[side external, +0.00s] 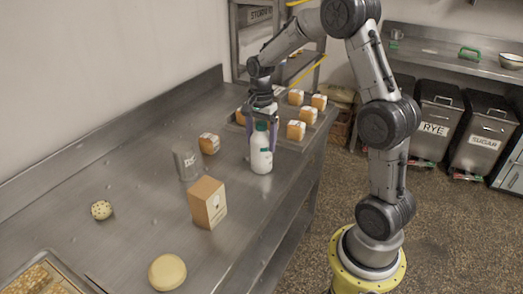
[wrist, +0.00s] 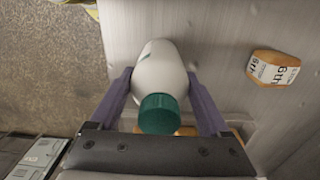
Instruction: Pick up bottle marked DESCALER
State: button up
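A white bottle (side external: 261,160) with a teal cap stands on the steel bench, near its right edge. No lettering on it can be read. My gripper (side external: 264,146) points down over it, with one purple finger on each side of the bottle. The wrist view shows the bottle (wrist: 158,70) between the fingers, cap towards the camera, with the fingertips close against its sides. I cannot tell whether they press on it. A grey metal canister (side external: 184,163) with small dark lettering, not clearly legible, stands to the left of the bottle.
An orange-brown carton (side external: 207,203) stands in front of the bottle. A small labelled bread block (side external: 209,144) lies behind the canister. Several similar blocks sit on a tray (side external: 292,142) at the back right. A round yellow cheese-like piece (side external: 167,272) lies nearer the front.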

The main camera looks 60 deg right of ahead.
grip_shut()
jog(key=shift+r, duration=0.1)
jog(key=shift+w+r, duration=0.1)
jog(key=shift+r, duration=0.05)
